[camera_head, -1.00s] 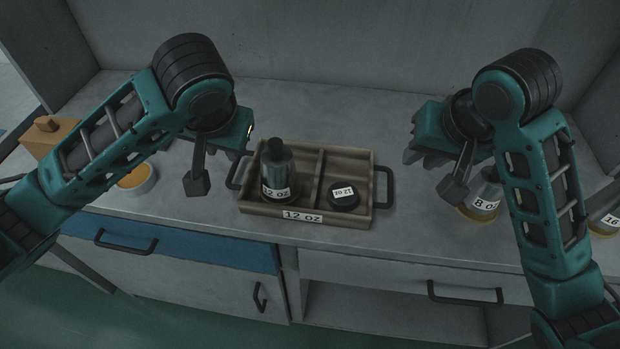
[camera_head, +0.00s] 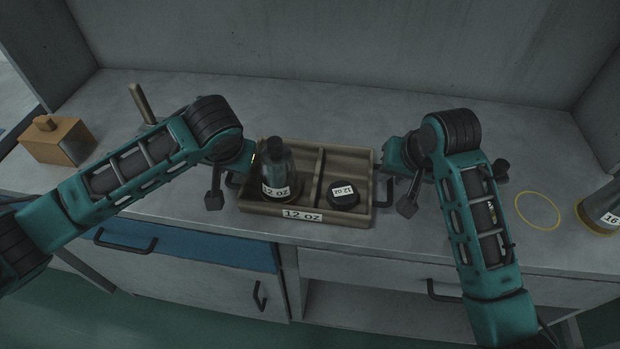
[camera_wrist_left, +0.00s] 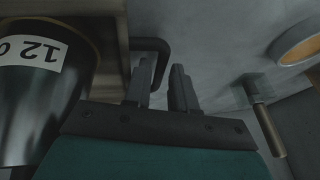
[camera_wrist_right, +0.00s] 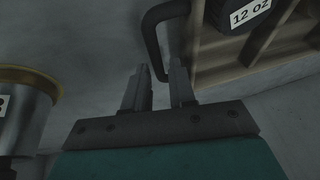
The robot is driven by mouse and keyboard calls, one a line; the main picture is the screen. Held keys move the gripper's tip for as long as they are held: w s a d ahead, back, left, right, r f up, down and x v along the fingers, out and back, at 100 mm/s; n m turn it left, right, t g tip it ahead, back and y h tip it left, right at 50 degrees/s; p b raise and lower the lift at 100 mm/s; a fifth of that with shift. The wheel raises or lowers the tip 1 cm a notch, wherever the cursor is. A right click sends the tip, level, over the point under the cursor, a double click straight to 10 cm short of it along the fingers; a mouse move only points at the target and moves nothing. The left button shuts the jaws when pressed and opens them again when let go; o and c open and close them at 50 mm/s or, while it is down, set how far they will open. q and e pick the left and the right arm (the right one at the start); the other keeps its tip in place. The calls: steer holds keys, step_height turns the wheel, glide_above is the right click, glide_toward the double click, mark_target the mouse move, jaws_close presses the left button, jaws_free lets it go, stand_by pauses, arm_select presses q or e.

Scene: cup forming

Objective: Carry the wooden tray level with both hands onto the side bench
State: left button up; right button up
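The wooden tray (camera_head: 327,216), labelled 12 OZ, rests flat on the grey counter. Its left compartment holds a dark tapered vessel (camera_head: 275,172); its right one holds a round black piece (camera_head: 343,197), both labelled 12 OZ. My left gripper (camera_wrist_left: 160,80) is at the tray's left black handle (camera_wrist_left: 150,45). My right gripper (camera_wrist_right: 158,75) is at the right black handle (camera_wrist_right: 155,25). In each wrist view the handle bar lies between the two fingers, which stand apart with a narrow gap; a firm hold does not show. I cannot pick out the side bench.
A wooden block (camera_head: 57,142) stands at the left. A tool handle (camera_head: 141,102) rises behind my left arm. A gold-rimmed vessel (camera_wrist_right: 25,108) stands close to my right gripper. At the right are a yellow ring (camera_head: 537,210) and a vessel labelled 16 (camera_head: 603,208). The counter behind the tray is clear.

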arm_select(q)
steer(key=shift+w+f, duration=0.25)
steer(key=shift+f, duration=0.3)
arm_select(e)
steer(key=shift+w+a+f, duration=0.1)
steer(key=shift+w+f, duration=0.1)
steer(key=shift+f, duration=0.4)
arm_select(q)
steer(key=shift+c, duration=0.3)
arm_select(e)
steer(key=shift+c, duration=0.3)
arm_select(q)
jaws_close()
arm_select(e)
jaws_close()
arm_select(q)
steer(key=shift+w+r, duration=0.15)
steer(key=shift+r, duration=0.1)
arm_select(e)
steer(key=shift+w+r, duration=0.15)
steer(key=shift+r, duration=0.1)
